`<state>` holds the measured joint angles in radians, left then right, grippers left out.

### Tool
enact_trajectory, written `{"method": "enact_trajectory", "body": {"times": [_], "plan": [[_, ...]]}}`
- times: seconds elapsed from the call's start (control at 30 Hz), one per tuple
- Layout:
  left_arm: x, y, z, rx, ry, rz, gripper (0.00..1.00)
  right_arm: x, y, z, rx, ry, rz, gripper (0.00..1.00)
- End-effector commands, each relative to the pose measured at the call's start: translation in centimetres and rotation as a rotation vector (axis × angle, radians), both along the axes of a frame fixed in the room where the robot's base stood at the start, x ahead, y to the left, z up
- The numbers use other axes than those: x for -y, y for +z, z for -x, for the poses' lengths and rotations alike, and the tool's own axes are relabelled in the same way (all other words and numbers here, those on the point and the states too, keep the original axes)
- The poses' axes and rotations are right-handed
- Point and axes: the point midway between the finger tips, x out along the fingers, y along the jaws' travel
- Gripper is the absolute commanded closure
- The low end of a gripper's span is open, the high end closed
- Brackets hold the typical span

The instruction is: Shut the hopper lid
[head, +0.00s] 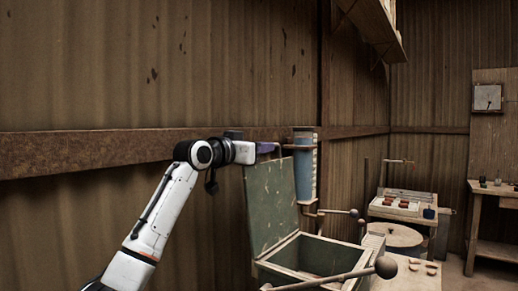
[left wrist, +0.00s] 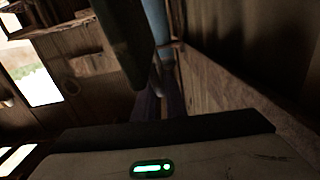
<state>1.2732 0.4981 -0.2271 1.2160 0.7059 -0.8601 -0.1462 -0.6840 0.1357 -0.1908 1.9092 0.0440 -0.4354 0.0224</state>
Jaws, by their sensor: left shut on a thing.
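The hopper lid (head: 269,205) is a worn green panel. It stands open and nearly upright at the back left of the hopper (head: 318,273), whose box is open at the top. My left gripper (head: 272,148) is at the top edge of the lid, shut on it; the fingers are small and the exact contact is hard to see. In the left wrist view the gripper's dark purple fingers (left wrist: 160,102) show beside a dark panel that looks like the lid (left wrist: 122,45). My right gripper is not in view.
A blue cylinder (head: 304,170) is mounted just right of the lid. Levers with round knobs (head: 386,267) reach over the hopper's front and right. A rusty wall rail (head: 80,152) runs behind my arm. A bench with a tray (head: 402,207) stands farther right.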

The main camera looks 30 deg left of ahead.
Motion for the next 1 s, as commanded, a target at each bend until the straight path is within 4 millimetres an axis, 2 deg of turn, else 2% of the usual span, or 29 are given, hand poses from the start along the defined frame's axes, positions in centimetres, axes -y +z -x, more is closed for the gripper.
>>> {"method": "enact_trajectory", "body": {"times": [0.27,0.6,0.8,1.0], "plan": [[5.1,0.4,0.7,0.029,-0.003,-0.181,1.0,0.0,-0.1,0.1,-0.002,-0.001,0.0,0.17],[11.7,-0.7,1.7,0.062,-0.003,-0.42,1.0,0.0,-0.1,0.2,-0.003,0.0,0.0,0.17],[14.1,-1.6,2.0,0.075,-0.003,-0.516,1.0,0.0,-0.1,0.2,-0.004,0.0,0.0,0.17],[15.2,-2.1,2.2,0.081,-0.001,-0.562,1.0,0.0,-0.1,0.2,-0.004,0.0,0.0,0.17]]}}
